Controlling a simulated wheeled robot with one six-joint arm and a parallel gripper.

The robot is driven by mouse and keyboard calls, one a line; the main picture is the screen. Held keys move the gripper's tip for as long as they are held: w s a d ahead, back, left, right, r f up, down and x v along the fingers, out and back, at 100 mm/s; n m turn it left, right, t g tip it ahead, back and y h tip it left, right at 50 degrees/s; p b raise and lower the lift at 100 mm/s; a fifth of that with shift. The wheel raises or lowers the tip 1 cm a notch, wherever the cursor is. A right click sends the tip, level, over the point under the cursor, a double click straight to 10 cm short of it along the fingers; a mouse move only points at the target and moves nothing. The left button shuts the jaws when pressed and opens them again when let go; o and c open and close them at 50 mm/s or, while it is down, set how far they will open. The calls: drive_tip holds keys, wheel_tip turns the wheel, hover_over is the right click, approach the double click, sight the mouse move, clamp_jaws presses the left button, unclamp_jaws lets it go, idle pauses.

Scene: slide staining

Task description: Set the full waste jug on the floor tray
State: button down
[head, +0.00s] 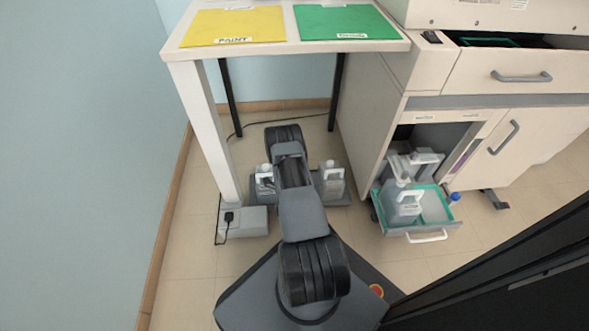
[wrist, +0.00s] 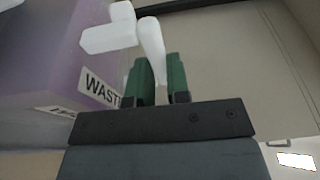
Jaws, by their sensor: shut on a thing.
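In the wrist view, my gripper (wrist: 158,80) has its green fingers shut on the white handle (wrist: 151,48) of the waste jug. The jug's purple side (wrist: 50,50) fills the left of that view, with a label reading "WAST" and the rest cut off. In the head view, my arm hides my gripper and I cannot make out the held jug. The dark grey floor tray (head: 343,200) shows beside my arm under the table. A pale jug (head: 333,182) stands on it to the right of my arm, and another (head: 264,181) stands to the left.
A table leg (head: 208,130) and a grey box (head: 243,222) with a plug are close on the left. A pulled-out drawer (head: 415,232) on the right holds several grey jugs (head: 402,205). A cabinet side (head: 368,130) bounds the space. The tabletop (head: 291,25) is overhead.

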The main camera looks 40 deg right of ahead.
drive_tip(key=shift+f+b, duration=1)
drive_tip(key=shift+f, duration=1.1)
drive_tip(key=c, duration=1.1)
unclamp_jaws()
drive_tip(key=shift+f, duration=0.1)
